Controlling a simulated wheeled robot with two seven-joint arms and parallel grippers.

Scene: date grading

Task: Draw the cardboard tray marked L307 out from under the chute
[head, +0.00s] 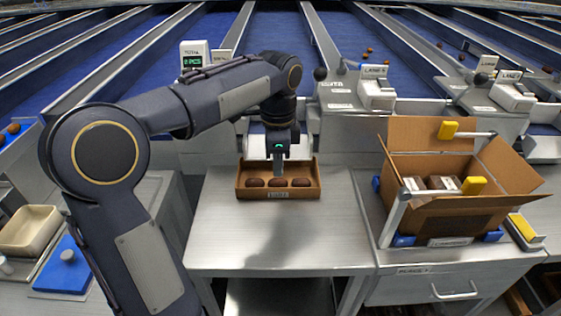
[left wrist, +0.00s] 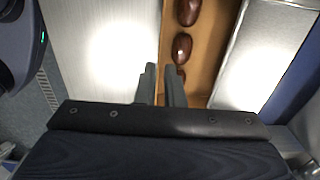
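A brown cardboard tray (head: 250,193) sits on the steel table below the chute, in the middle of the head view. It holds dark dates and has a small front label, too small to read. My left gripper (head: 278,172) points down at the tray in the head view. In the left wrist view its two fingers (left wrist: 161,85) are a little apart with a narrow gap. One is over the tray (left wrist: 205,55), the other over bare steel outside it, with the tray's edge between them. I cannot tell whether they touch it. My right gripper is out of view.
An open cardboard box (head: 480,210) with packs inside stands on the right bench. A display (head: 194,55) stands behind my left arm. A cream tub (head: 30,229) is at far left. The steel table (head: 290,240) in front of the tray is clear.

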